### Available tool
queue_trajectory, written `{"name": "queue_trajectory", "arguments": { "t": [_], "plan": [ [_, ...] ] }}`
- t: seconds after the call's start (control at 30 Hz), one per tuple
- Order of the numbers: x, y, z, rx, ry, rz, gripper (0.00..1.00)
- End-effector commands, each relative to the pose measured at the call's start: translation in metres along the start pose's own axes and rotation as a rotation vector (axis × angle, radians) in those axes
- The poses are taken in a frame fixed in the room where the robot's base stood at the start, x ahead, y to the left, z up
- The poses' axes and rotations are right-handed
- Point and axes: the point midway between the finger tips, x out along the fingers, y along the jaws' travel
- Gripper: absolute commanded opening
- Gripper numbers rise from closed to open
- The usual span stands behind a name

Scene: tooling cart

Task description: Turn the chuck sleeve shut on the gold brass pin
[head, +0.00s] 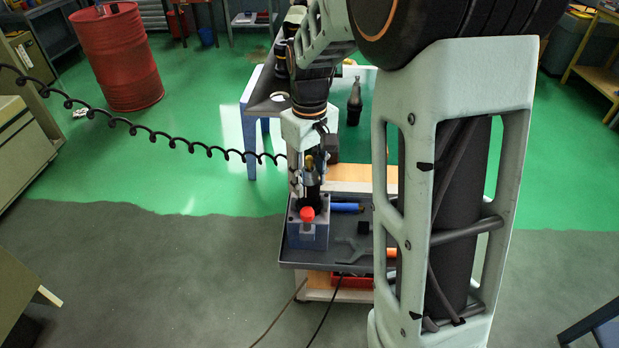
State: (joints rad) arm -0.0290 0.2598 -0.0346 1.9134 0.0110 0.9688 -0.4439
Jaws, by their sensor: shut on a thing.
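My gripper (309,177) points down over the tooling cart and is shut on the dark chuck sleeve (313,178), with a finger on either side. The gold brass pin (309,161) shows as a small gold spot at the top of the sleeve, between the fingers. The sleeve stands upright above a blue-grey block (308,236) with a red knob (307,214) on its front. The fingers hide part of the sleeve. I cannot tell how tightly the sleeve closes around the pin.
The grey cart tray (345,262) holds a blue cylinder (346,207) and a grey wrench-like tool (350,249) right of the block. A table with a dark bottle-shaped object (354,103) stands behind. A coiled black cable (180,143) hangs at left. Open floor lies left of the cart.

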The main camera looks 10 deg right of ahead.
Motion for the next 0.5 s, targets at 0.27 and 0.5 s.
{"name": "queue_trajectory", "arguments": {
  "t": [0.27,0.5],
  "plan": [
    [-0.0006,-0.0003,-0.0004,0.239,0.001,0.0,0.11],
    [-0.0007,-0.0003,-0.0005,0.39,0.001,0.0,0.11]
  ]
}}
